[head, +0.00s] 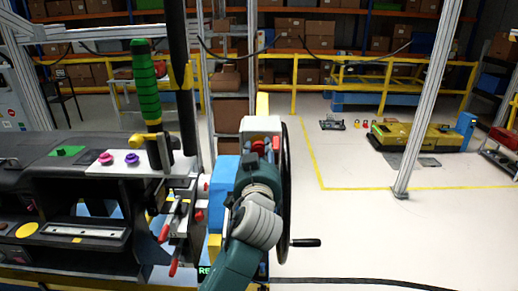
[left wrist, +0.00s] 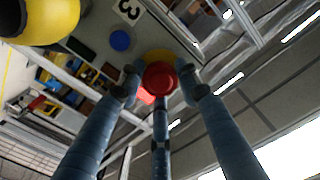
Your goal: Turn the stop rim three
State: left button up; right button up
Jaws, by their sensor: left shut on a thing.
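In the left wrist view a red stop rim (left wrist: 160,76) sits on a yellow base (left wrist: 160,56) on a grey panel, near a label with the digit 3 (left wrist: 130,10). My left gripper (left wrist: 161,80) has its blue-grey fingers closed around the rim, with fingertips at its edge. In the head view my left gripper (head: 258,152) is at the front of a pale box (head: 262,124), where some red shows; its fingers partly hide the rim there. My right gripper is not in view.
A blue button (left wrist: 120,40) is beside the rim on the panel. A dark handwheel (head: 285,190) with a crank handle stands just right of my left arm. Levers with red tips (head: 164,233) and a green-gripped lever (head: 145,85) are to the left. Open floor lies to the right.

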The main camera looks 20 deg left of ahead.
pick_arm(q)
jog(key=shift+r+m, duration=0.5)
jog(key=shift+m, duration=0.2)
jog(key=o, duration=1.2)
jog(key=shift+s+d, duration=0.1)
jog(key=shift+d, duration=0.05)
jog(key=shift+c, duration=0.2)
jog(key=shift+f, duration=0.1)
jog(key=shift+s, duration=0.1)
jog(key=shift+s+d+f, duration=0.1)
jog(key=shift+s+f, duration=0.1)
jog(key=shift+s, duration=0.1)
jog(key=v, duration=1.1)
jog(key=shift+s+r, duration=0.2)
